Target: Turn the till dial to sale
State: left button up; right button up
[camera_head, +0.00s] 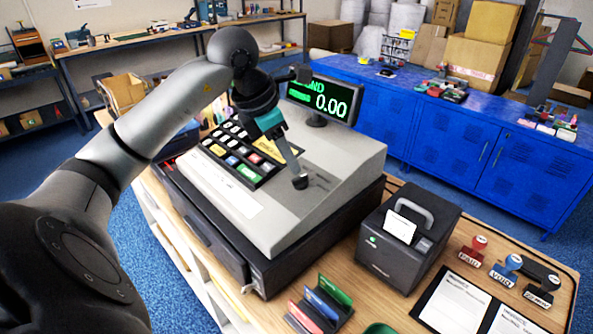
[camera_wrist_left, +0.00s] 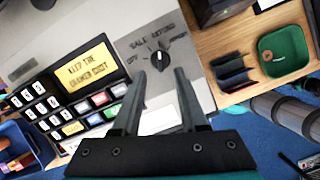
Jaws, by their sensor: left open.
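The grey till (camera_head: 335,150) stands on a wooden counter, with its keypad left of the dial. The till dial (camera_wrist_left: 160,62) is a small dark round knob with a pale mark, among the labels OFF, SALE and REFUND. I cannot tell surely which label the mark faces. The green display (camera_head: 322,97) shows 0.00 and letters ending in ND, partly hidden by my arm. My left gripper (camera_head: 297,172) reaches down to the dial; in the left wrist view its open fingers (camera_wrist_left: 160,73) stand on either side of the dial, near it. Contact is unclear. My right gripper is not in view.
A black printer (camera_head: 408,238) stands right of the till. Several stamps (camera_head: 505,270), papers (camera_head: 463,302) and a coloured card holder (camera_head: 320,305) lie on the counter. Blue cabinets (camera_head: 455,140) stand behind. A green bowl (camera_wrist_left: 284,52) shows in the left wrist view.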

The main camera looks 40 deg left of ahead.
aim_at(299, 177)
pick_arm(q)
jog(key=shift+x, duration=2.7)
grip_shut()
